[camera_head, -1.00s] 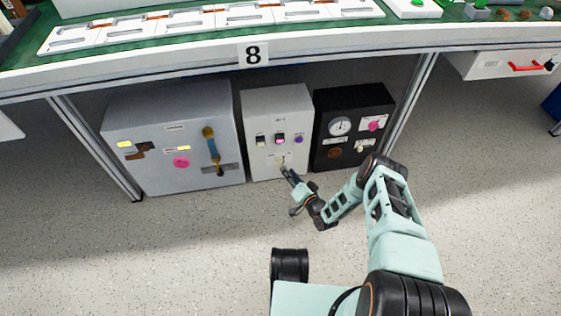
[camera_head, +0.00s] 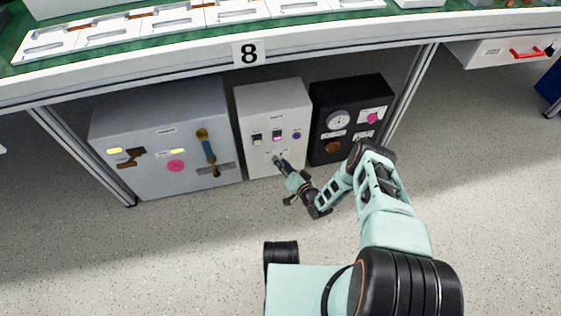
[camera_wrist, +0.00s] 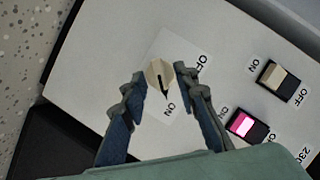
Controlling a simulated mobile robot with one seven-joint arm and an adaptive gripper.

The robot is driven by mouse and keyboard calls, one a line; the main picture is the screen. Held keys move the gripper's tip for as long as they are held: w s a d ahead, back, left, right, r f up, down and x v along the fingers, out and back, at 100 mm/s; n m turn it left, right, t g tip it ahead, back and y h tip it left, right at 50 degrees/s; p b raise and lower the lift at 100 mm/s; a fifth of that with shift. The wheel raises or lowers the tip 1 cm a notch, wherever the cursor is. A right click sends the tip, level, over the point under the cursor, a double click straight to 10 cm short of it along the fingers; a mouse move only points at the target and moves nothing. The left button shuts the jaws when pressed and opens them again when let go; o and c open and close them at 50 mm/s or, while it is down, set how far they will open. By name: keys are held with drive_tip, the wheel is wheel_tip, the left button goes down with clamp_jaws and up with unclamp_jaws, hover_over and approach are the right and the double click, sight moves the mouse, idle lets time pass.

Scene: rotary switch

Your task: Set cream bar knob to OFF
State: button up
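The cream bar knob (camera_wrist: 160,75) is on a pale panel in the wrist view. It has a dark pointer line aimed at the ON label (camera_wrist: 171,109). An OFF label (camera_wrist: 201,63) lies to the right of the knob. My gripper (camera_wrist: 163,80) is open, with one dark fingertip on each side of the knob. Pale gaps show between the fingertips and the knob, so I see no grip on it. In the head view my gripper (camera_head: 279,160) is at the lower part of the light grey box (camera_head: 258,105) and mostly hides the knob.
A cream rocker switch (camera_wrist: 279,78) and a lit pink rocker switch (camera_wrist: 242,123) sit to the right on the same panel. A larger grey cabinet (camera_head: 140,175) stands left and a black gauge box (camera_head: 348,97) right. The table edge (camera_head: 330,47) overhangs the boxes.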

clamp_jaws()
drive_tip(key=shift+a+r+n, duration=0.1)
drive_tip(key=shift+r+n, duration=0.05)
drive_tip(key=shift+n, duration=0.15)
drive_tip(key=n+h, duration=0.2)
drive_tip(key=n, duration=0.2)
drive_tip(key=a+n+t+h, duration=0.1)
drive_tip(key=n+h, duration=0.2)
drive_tip(key=n+t+h, duration=0.1)
drive_tip(key=n+h, duration=0.1)
drive_tip(key=n, duration=0.2)
drive_tip(key=shift+a+n+h, duration=0.3)
drive_tip(key=shift+a, duration=0.1)
idle(0.5)
idle(0.4)
